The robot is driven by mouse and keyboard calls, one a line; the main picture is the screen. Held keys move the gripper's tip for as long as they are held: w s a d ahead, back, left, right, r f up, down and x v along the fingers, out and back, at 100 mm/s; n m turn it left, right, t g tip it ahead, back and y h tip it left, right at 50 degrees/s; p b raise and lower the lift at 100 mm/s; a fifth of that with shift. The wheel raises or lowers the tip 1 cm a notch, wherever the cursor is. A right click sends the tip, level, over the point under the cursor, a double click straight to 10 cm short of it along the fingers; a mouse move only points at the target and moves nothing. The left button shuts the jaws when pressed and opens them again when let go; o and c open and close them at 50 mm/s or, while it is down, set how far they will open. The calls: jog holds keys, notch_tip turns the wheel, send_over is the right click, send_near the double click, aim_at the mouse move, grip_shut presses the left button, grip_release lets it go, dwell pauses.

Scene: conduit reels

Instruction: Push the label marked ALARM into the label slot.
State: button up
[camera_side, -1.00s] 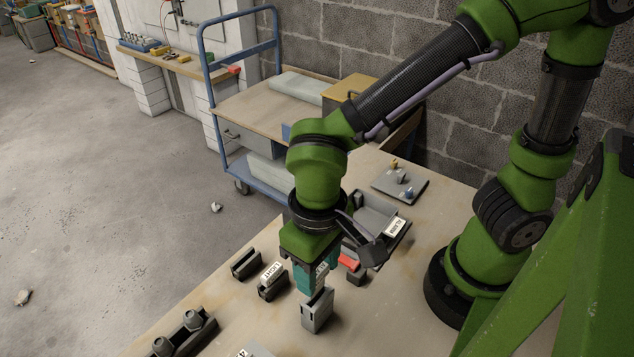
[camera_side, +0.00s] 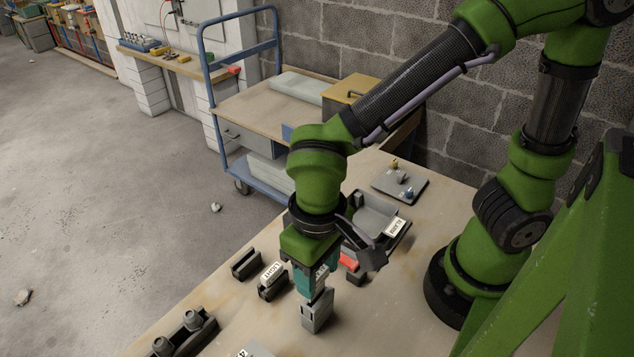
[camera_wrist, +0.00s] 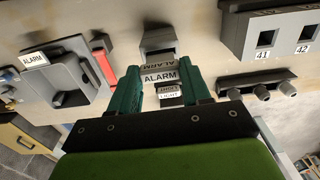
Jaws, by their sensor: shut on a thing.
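My gripper (camera_side: 309,287) points down with its teal fingers shut on the ALARM label (camera_wrist: 160,76). In the side view the white label (camera_side: 320,276) is partly covered by the fingers. The grey label slot block (camera_side: 316,316) stands upright on the table just below the fingertips. It also shows in the wrist view (camera_wrist: 158,40), beyond the held label. The label's lower end is very close to the block's top; I cannot tell whether it is inside the opening.
A LIGHT label (camera_side: 271,273) sits in a holder to the left, beside an empty holder (camera_side: 246,264). A box marked 41 and 42 (camera_wrist: 280,32) and a knob block (camera_side: 183,335) are nearby.

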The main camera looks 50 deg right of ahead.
jog(key=shift+f, duration=1.75)
dwell(0.9)
jog(key=o, duration=1.3)
jog(key=shift+o, duration=0.2)
jog(key=shift+r, duration=0.1)
jog(key=shift+r, duration=3.4)
jog(key=shift+s+f+n, duration=0.1)
jog(key=shift+f+n, duration=0.05)
jog(key=shift+n, duration=0.35)
jog(key=w+d+r+m+t+y, duration=0.1)
jog(key=w+d+r+m+t, duration=0.1)
jog(key=d, duration=0.6)
jog(key=w+d+r+m+t+y, duration=0.1)
jog(key=d+r+m+t, duration=0.2)
jog(key=d+r+t, duration=0.2)
jog(key=d+r, duration=0.2)
jog(key=d, duration=0.2)
jog(key=shift+w+d+r, duration=0.15)
jog(key=shift+w+r, duration=0.05)
jog(key=shift+w, duration=0.2)
